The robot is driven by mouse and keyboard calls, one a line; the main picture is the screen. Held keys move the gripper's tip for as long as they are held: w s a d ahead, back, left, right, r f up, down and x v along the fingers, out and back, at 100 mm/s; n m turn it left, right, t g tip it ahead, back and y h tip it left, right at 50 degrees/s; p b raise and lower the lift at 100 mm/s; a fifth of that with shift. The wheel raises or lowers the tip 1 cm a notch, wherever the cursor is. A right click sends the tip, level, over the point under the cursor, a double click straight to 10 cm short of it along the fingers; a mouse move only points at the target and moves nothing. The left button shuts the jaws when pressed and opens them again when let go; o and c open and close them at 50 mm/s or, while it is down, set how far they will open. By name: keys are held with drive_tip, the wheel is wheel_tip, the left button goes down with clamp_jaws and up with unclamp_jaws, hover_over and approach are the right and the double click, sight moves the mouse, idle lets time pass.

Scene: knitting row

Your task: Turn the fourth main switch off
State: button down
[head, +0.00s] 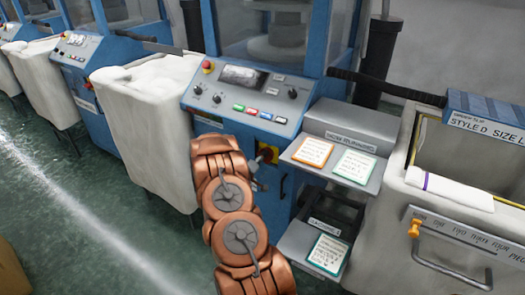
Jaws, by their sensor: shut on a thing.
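The main switch (269,153), red on a yellow plate, is on the front of the blue knitting machine, below its control panel (245,100). My copper-coloured arm reaches up to this machine. My gripper (259,172) is at the switch, mostly hidden behind my wrist. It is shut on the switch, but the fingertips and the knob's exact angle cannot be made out. No number on this machine can be read, so its place in the row cannot be told.
White fabric bins (150,125) stand between the machines on the left. A shelf (335,165) with cards is right of the switch. A pale bin (450,225) with an orange-knobbed handle stands at right. Green floor is clear at left.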

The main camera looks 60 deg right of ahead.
drive_tip(key=n+p, duration=0.4)
drive_tip(key=n, duration=0.2)
drive_tip(key=shift+w, duration=0.1)
drive_tip(key=shift+f, duration=0.1)
idle(0.5)
drive_tip(key=c, duration=1.1)
unclamp_jaws()
drive_tip(key=a, duration=1.2)
drive_tip(key=shift+s, duration=0.3)
drive_tip(key=shift+w, duration=0.1)
